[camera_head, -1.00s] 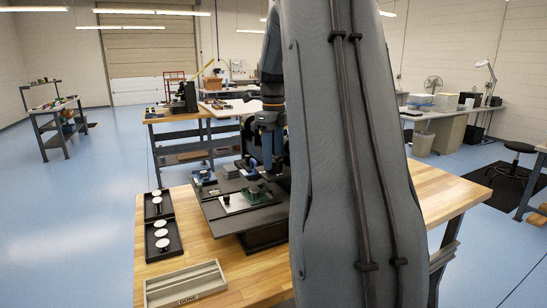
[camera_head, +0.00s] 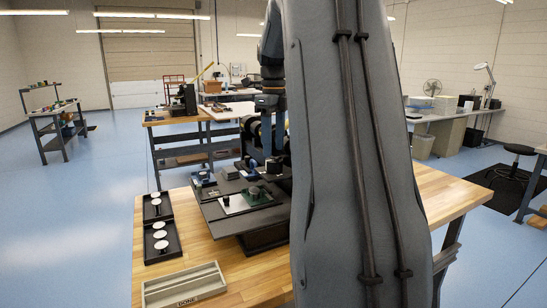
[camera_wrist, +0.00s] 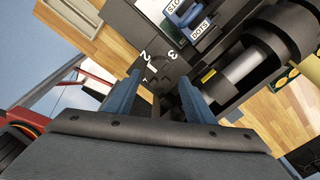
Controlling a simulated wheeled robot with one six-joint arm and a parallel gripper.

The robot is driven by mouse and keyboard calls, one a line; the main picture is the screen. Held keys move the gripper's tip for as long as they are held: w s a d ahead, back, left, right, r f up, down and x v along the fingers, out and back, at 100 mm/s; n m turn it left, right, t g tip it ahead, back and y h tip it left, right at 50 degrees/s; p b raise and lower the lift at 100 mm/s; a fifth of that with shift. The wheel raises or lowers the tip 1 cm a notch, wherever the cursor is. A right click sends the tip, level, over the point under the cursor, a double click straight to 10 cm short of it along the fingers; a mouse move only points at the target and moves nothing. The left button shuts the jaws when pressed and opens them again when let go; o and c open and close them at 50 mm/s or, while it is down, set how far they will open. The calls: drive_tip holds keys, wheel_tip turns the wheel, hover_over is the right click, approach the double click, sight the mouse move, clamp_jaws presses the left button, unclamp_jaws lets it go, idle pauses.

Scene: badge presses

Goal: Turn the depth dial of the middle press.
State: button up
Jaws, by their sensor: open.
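In the wrist view my gripper (camera_wrist: 159,80) is open, with its two blue fingers apart over a black face marked with the numerals 1, 2 and 3. A dark dial (camera_wrist: 154,76) seems to lie between and beyond the fingertips; its edges are hard to make out, and I cannot tell whether the fingers touch it. A dark press body with a grey cylinder (camera_wrist: 236,70) is to the right of the fingers. In the head view my arm hides most of the presses, and my gripper (camera_head: 271,163) points down behind the dark press plate (camera_head: 222,213).
A green fixture (camera_head: 256,195) and a small blue part (camera_head: 203,178) stand on the plate. Black trays (camera_head: 176,252) with white discs and a grey tray labelled DONE (camera_head: 185,292) lie on the wooden bench.

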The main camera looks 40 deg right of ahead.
sight(273, 159)
drive_tip(key=shift+r+b, duration=0.35)
drive_tip(key=shift+r, duration=1.4)
drive_tip(key=shift+f, duration=0.1)
drive_tip(key=s+a+f+n, duration=0.2)
drive_tip(key=a+f+n, duration=1.35)
drive_tip(key=a, duration=0.35)
drive_tip(key=s+a+f+n+t, duration=0.1)
drive_tip(key=s+a+f+n, duration=1)
drive_tip(key=n, duration=0.5)
drive_tip(key=s+a, duration=0.2)
drive_tip(key=s, duration=0.1)
drive_tip(key=shift+a, duration=0.3)
